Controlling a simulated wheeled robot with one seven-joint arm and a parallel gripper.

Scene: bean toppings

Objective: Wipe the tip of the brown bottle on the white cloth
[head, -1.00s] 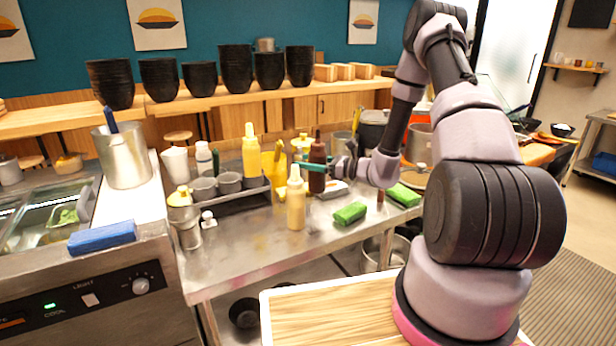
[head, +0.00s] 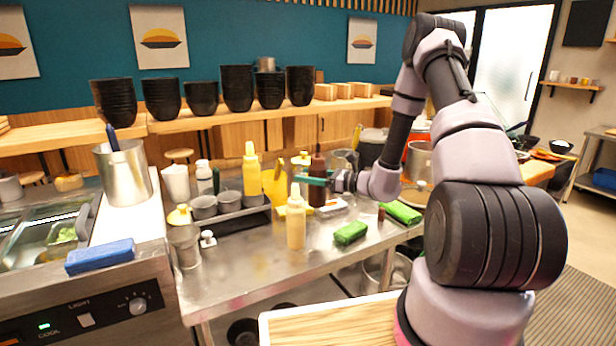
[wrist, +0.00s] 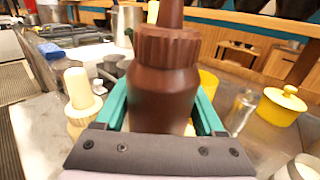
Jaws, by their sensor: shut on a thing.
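The brown bottle (head: 318,165) stands upright on the steel counter among other bottles, and in the wrist view (wrist: 165,85) it fills the middle with its nozzle pointing up. My gripper (head: 316,181) has teal fingers and is shut on the bottle's body, with one finger on each side in the wrist view (wrist: 160,115). A small whitish flat thing (head: 333,204) lies just right of the bottle's base; I cannot tell whether it is the white cloth. The bottle's tip is apart from it.
A cream bottle (head: 296,222) stands in front of the brown bottle, and a yellow bottle (head: 250,170) stands to the left. A tray of grey cups (head: 230,204) is at left.

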